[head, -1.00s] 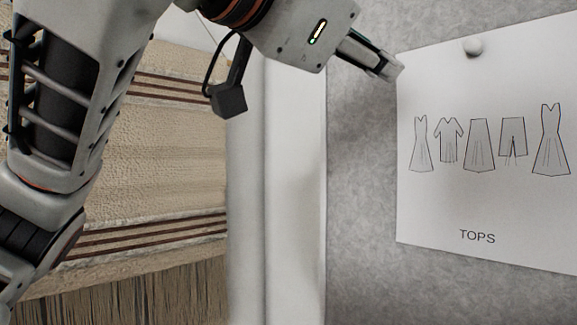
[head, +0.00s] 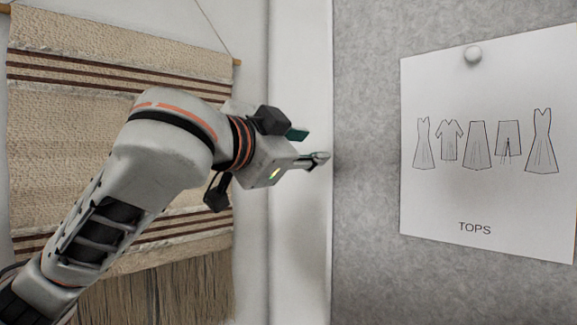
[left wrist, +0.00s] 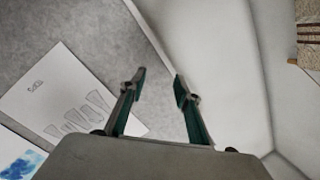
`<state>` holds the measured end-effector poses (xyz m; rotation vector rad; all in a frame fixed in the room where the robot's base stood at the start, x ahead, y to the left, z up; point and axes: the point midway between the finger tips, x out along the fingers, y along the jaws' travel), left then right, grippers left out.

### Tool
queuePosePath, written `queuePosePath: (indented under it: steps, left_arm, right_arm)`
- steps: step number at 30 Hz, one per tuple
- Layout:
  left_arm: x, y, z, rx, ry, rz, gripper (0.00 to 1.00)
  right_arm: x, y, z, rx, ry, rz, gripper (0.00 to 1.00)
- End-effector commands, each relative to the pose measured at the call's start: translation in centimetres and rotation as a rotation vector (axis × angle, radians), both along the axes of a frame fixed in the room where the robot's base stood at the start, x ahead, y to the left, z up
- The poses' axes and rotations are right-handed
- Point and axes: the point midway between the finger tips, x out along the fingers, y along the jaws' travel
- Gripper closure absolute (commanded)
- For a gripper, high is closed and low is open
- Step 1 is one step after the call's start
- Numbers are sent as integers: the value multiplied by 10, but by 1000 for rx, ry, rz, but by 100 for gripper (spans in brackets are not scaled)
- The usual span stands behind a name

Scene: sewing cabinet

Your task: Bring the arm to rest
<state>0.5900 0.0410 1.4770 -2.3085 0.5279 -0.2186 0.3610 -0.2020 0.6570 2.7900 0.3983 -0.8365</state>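My left arm comes in from the lower left in the head view. Its gripper (head: 318,160) points right, in front of the white frame edge of the grey board (head: 368,200). In the left wrist view the two fingers of my left gripper (left wrist: 160,88) stand apart with nothing between them. Behind them are the board's edge and white wall. My right gripper is not in view.
A white sheet marked "TOPS" (head: 490,205) with clothing drawings hangs on the grey board under a round pin (head: 473,54). A striped woven hanging (head: 60,120) is on the wall at left. A blue-patterned sheet (left wrist: 18,160) shows at the wrist view's lower left.

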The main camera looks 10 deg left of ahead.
Motion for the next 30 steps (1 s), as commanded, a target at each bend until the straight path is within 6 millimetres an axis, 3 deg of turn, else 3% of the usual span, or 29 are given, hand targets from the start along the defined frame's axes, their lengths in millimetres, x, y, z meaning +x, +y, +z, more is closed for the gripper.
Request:
queuePosePath:
  steps: [9,16,19,23,30]
  left_arm:
    - [22,16,-30,0,2,40,68]
    - [26,19,-37,-1,2,45,68]
    - [33,17,-51,-14,24,35,68]
    - [50,13,-93,-60,86,8,68]
    - [80,11,-204,-188,223,-33,68]
  right_arm:
    - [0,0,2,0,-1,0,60]
    - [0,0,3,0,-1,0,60]
    - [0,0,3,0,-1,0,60]
    - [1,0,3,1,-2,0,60]
    - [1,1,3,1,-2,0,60]
